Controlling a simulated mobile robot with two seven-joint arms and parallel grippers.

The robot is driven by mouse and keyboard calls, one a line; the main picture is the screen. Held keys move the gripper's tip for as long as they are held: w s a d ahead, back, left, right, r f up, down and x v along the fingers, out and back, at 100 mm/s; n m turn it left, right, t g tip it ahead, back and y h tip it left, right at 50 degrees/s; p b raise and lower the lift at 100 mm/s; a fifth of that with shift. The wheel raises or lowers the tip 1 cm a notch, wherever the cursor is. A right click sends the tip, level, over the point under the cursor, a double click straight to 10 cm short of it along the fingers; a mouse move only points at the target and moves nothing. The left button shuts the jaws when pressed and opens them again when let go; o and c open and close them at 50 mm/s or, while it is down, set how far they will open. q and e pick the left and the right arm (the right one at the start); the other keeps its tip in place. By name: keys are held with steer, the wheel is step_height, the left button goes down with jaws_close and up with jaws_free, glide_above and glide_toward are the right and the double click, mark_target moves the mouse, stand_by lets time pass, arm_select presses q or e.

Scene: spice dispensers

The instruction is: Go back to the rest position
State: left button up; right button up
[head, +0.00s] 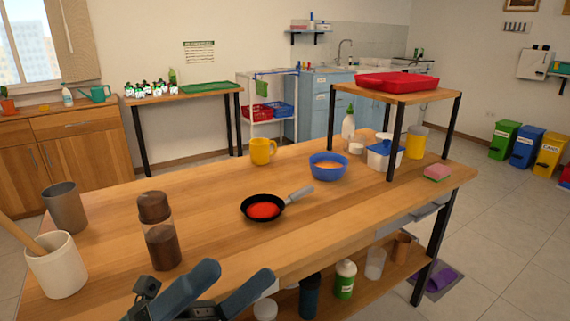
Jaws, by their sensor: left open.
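My left gripper (228,287) shows at the bottom of the head view, in front of the table's near edge. Its two dark blue-grey fingers are apart and nothing is between them. A spice dispenser (160,232) with a brown cap and dark contents stands upright on the wooden table (215,185), up and left of the gripper. A black pan (270,205) with red contents and a grey handle sits on the table, beyond the gripper. My right gripper is not in view.
A grey cup (64,207) and a cream pot (56,266) with a wooden utensil stand at the left. A yellow mug (262,151), a blue bowl (328,166) and a raised shelf (398,95) with a red tray (396,82) are farther back. Bottles stand on the lower shelf.

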arm_select(q)
steer(key=w+a+f+n+t+y, duration=0.25)
steer(key=f+n+t+y, duration=0.4)
steer(key=n, duration=0.55)
steer(key=w+a+f+n+t+y, duration=0.25)
steer(key=f+n+t+y, duration=0.25)
steer(key=n+y, duration=0.5)
steer(key=s+a+f+n+g+y+p, duration=0.1)
steer(key=s+f+n+g+y+p, duration=0.1)
steer(key=p, duration=0.6)
steer(key=s+a+f+n+g+y+p, duration=0.2)
steer(key=s+f+n+g+y+p, duration=0.1)
steer(key=f+n+g+p, duration=0.4)
steer(key=s+f+n+p, duration=0.1)
steer(key=f+n+p, duration=0.1)
steer(key=n, duration=0.1)
steer(key=shift+a+p, duration=0.25)
steer(key=shift+p, duration=0.05)
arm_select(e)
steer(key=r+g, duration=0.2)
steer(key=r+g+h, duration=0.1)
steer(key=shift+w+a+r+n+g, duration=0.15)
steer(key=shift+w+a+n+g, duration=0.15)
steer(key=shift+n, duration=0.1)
